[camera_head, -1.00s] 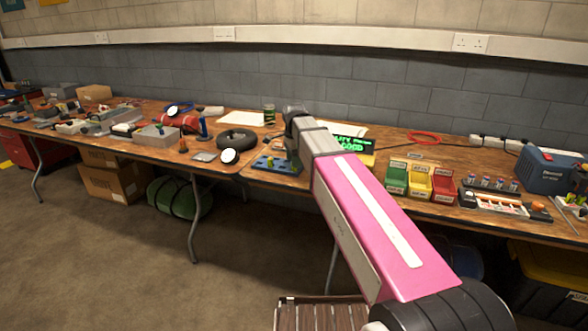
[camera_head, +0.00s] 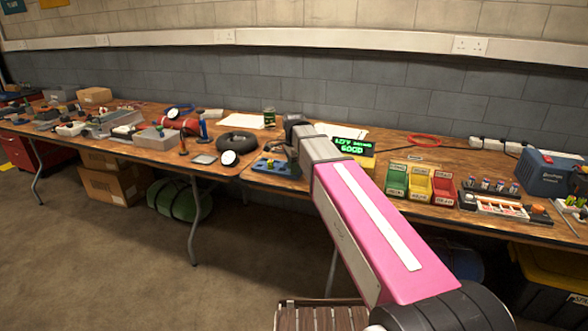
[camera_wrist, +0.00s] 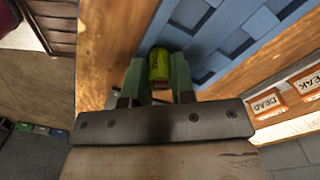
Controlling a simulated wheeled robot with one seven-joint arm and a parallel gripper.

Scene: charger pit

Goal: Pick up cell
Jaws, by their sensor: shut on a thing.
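The cell (camera_wrist: 159,66), a small yellow-green cylinder, is between the two greenish fingers of my gripper (camera_wrist: 157,74) in the wrist view. The fingers touch it on both sides and are shut on it. It is beside the blue block with square recesses (camera_wrist: 212,40); whether it still touches anything below is unclear. In the head view the blue block (camera_head: 272,171) lies at the front edge of the bench, left of my wrist. My arm hides most of the gripper there.
Green (camera_head: 396,181), yellow (camera_head: 419,186) and red (camera_head: 444,188) bins stand right of my arm. A tester display (camera_head: 356,147) shows green text ending in "GOOD". A black ring (camera_head: 237,142) and round gauge (camera_head: 229,158) lie left. A rack with several cells (camera_head: 490,187) stands right.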

